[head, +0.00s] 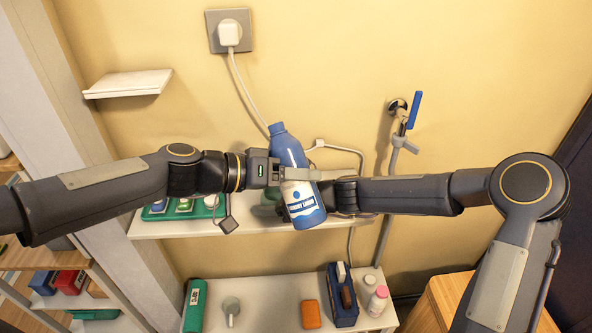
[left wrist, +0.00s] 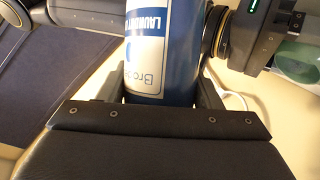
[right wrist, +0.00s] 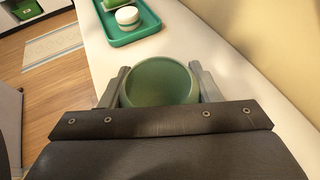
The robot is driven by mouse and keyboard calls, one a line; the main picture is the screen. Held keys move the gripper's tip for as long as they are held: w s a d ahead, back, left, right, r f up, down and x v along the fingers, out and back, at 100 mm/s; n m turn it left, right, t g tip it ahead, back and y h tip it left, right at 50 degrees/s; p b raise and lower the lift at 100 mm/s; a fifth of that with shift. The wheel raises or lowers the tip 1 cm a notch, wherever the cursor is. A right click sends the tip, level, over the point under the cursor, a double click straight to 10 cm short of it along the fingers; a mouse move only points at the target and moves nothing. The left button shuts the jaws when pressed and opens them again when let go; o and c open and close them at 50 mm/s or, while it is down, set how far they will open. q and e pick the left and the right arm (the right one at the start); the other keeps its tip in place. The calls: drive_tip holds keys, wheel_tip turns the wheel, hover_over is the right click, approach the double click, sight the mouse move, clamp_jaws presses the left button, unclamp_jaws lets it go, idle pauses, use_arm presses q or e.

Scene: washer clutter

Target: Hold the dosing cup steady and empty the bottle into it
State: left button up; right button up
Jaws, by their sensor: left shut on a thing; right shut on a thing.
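The blue bottle (head: 289,151) with a white label is held up in front of the shelf, its narrower top leaning left. My left gripper (head: 312,174), reaching in from the left, is shut on it. The bottle (left wrist: 160,60) sits between the left fingers (left wrist: 160,88) in the left wrist view. The green round dosing cup (head: 264,208) is mostly hidden behind the bottle in the head view. In the right wrist view the cup (right wrist: 160,82) lies between the fingers of my right gripper (right wrist: 159,72), shut on it. I cannot tell what the cup contains.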

sight(300, 192)
use_arm(q)
drive_tip(key=shift+s+d+f+n, duration=0.15)
drive_tip(key=shift+f+n, duration=0.25)
drive_tip(key=shift+f, duration=0.8)
drive_tip(key=shift+s+d+f+n+g+h, duration=0.1)
drive_tip(key=shift+s+n+g+h, duration=0.25)
drive_tip(key=shift+n, duration=0.25)
drive_tip(key=shift+s+d+n+g+h, duration=0.1)
drive_tip(key=shift+s+n+g+h, duration=0.2)
drive_tip(key=shift+n, duration=0.3)
drive_tip(key=shift+s+d+r+n+g+h, duration=0.1)
drive_tip(key=shift+r+n+g+h, duration=0.2)
drive_tip(key=shift+r+n, duration=0.4)
drive_tip(key=shift+n+h, duration=0.35)
drive_tip(key=shift+n, duration=0.05)
drive_tip(key=shift+s+r+n, duration=0.1)
drive_tip(key=shift+r+n, duration=0.2)
drive_tip(key=shift+n, duration=0.1)
drive_tip(key=shift+r+n+h, duration=0.6)
drive_tip(key=shift+r+n, duration=0.4)
drive_tip(key=shift+r, duration=0.15)
drive_tip(key=shift+w+r, duration=0.2)
drive_tip(key=shift+w+a+n+h, duration=0.25)
drive_tip(key=shift+n+h, duration=0.15)
drive_tip(key=shift+n, duration=0.6)
drive_tip(key=shift+w+r+n, duration=0.1)
drive_tip(key=shift+r+n, duration=0.15)
drive_tip(key=shift+n, duration=0.05)
idle(1.4)
